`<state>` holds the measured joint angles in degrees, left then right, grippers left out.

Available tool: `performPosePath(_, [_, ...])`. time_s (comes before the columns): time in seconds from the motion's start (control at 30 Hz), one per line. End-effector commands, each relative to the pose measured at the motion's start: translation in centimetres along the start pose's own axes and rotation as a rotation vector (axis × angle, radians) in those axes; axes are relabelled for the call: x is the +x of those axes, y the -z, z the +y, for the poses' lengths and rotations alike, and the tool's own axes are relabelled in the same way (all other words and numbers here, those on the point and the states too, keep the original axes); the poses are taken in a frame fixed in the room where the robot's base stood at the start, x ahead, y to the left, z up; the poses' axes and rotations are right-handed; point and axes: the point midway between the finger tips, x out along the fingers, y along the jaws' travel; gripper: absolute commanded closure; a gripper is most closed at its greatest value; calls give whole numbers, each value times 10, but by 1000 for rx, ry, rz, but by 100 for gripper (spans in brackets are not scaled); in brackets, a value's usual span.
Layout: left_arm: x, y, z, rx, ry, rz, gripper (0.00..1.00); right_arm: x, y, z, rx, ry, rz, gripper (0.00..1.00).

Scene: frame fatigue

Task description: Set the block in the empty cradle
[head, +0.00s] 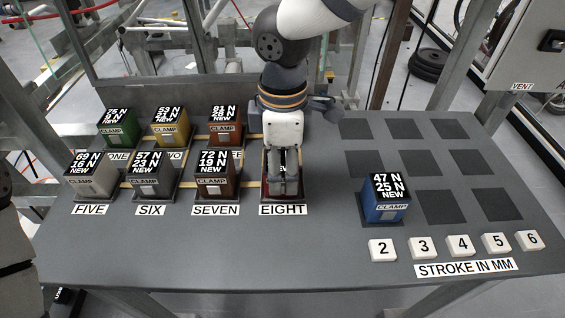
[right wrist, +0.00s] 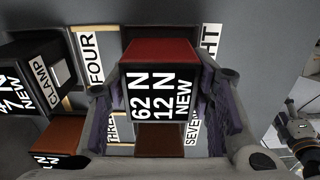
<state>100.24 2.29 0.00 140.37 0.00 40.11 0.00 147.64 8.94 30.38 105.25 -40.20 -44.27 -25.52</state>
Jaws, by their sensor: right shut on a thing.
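My right gripper (head: 284,182) points down at the EIGHT place in the front row. It is shut on a red block (head: 267,172), upright, whose black top reads 62 N, 12 N, NEW in the right wrist view (right wrist: 160,95). The gripper's two fingers grip opposite sides of the block. The dark cradle (head: 300,197) behind the EIGHT label is directly under or around the block; I cannot tell whether the block touches its floor. In the right wrist view a dark block (right wrist: 38,80) stands by the FOUR label. My left gripper is out of view.
The SEVEN block (head: 215,175) stands close on the left, with the SIX block (head: 150,175) and FIVE block (head: 92,176) beyond. A blue block (head: 385,200) stands at right among bare dark squares, behind numbered white tiles (head: 420,248).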

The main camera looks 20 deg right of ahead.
Motion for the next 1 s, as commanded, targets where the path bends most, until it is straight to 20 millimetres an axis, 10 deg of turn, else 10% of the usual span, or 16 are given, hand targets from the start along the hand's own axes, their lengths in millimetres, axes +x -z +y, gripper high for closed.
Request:
performPosePath(0.27, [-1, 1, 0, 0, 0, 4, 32, 0, 0, 1, 0, -4, 0, 92])
performPosePath(0.3, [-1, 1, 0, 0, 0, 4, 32, 0, 0, 0, 0, -3, -1, 43])
performPosePath(0.37, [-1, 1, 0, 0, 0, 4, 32, 0, 0, 0, 0, -3, -1, 32])
performPosePath(0.7, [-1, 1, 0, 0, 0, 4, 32, -4, 0, 1, 1, -5, 1, 32])
performPosePath(1.0, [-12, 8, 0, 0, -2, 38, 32, -82, 0, 2, 3, -12, 3, 32])
